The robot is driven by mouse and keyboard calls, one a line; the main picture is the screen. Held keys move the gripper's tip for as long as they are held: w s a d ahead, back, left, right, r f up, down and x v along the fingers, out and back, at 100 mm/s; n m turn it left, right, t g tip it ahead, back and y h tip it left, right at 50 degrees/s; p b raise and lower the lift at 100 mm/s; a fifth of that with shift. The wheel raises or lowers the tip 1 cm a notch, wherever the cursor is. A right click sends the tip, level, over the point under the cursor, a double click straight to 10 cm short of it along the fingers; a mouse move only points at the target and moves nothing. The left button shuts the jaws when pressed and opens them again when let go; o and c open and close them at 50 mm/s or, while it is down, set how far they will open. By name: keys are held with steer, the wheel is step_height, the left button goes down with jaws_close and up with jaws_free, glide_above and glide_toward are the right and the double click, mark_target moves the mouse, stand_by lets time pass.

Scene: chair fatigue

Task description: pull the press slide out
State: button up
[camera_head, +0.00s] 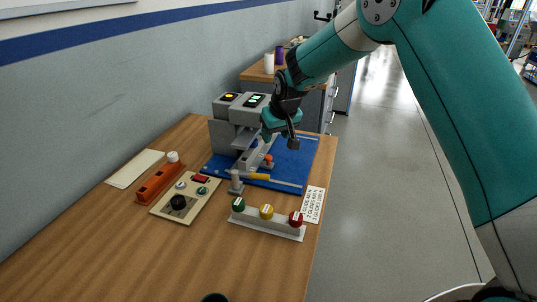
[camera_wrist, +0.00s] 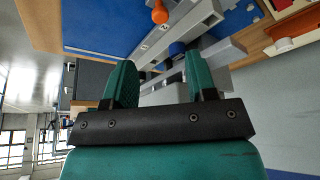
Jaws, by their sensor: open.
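The grey press (camera_head: 240,112) stands on a blue mat at the back of the table, with two small displays on top. A light grey bar (camera_head: 256,155), which looks like the press slide, reaches forward from it at a slant. An orange knob (camera_head: 268,158) is beside the bar; it also shows in the wrist view (camera_wrist: 160,12). My gripper (camera_head: 281,137) is above the mat, right of the press. In the wrist view its two teal fingers (camera_wrist: 158,60) are apart, with nothing held. The bar (camera_wrist: 178,32) runs beyond the fingertips; I cannot tell the gap.
A strip with green, yellow and red knobs (camera_head: 267,226) lies at the table's front right. A beige control panel (camera_head: 185,208), an orange-red bar (camera_head: 160,184) and a white sheet (camera_head: 134,168) lie on the left. The near wooden tabletop (camera_head: 150,265) is mostly clear.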

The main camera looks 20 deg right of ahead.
mark_target(269, 156)
steer(key=p+x, duration=0.1)
steer(key=x, duration=1)
steer(key=shift+a, duration=0.1)
jaws_close()
